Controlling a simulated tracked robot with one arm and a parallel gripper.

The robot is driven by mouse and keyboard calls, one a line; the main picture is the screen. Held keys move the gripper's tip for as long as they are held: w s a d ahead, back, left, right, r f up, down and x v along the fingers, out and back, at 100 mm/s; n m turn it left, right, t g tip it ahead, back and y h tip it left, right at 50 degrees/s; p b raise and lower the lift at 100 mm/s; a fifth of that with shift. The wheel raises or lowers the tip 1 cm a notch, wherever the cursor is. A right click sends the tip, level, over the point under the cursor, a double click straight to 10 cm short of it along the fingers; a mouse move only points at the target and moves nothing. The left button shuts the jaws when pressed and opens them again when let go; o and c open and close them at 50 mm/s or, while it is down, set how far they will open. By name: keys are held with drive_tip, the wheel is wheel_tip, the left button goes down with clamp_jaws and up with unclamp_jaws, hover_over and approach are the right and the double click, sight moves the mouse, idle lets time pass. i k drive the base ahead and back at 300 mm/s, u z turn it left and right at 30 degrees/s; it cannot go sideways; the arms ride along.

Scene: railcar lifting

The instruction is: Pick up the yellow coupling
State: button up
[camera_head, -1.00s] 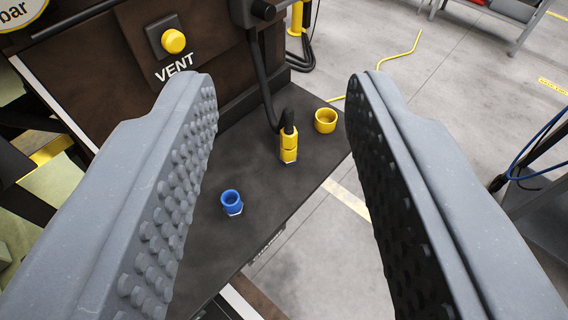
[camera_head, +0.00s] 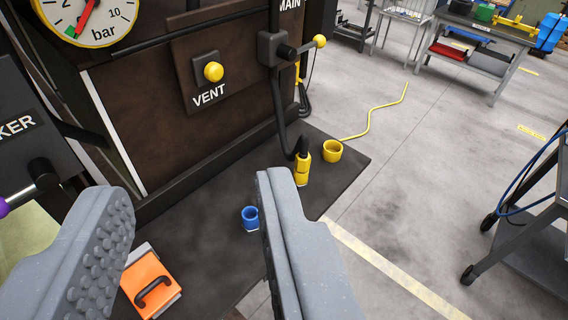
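The yellow coupling (camera_head: 303,170) stands upright on a dark bench top, with a black hose running from its top up to the panel. A yellow cup-like socket (camera_head: 332,152) sits just right of and behind it. A blue socket (camera_head: 250,217) stands nearer, partly against the edge of my right finger in the picture. My gripper (camera_head: 188,192) is open and empty, its fingers with studded pads wide apart. The coupling shows to the right of and beyond the right fingertip, outside the gap between the fingers.
A brown panel carries a yellow VENT button (camera_head: 213,72) and a lever with a yellow knob (camera_head: 320,41). An orange block with a black handle (camera_head: 150,284) lies between the fingers in the picture. A dark cart (camera_head: 530,240) stands at right; open floor lies between.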

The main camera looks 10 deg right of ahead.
sight(303, 161)
drive_tip(key=i, duration=1)
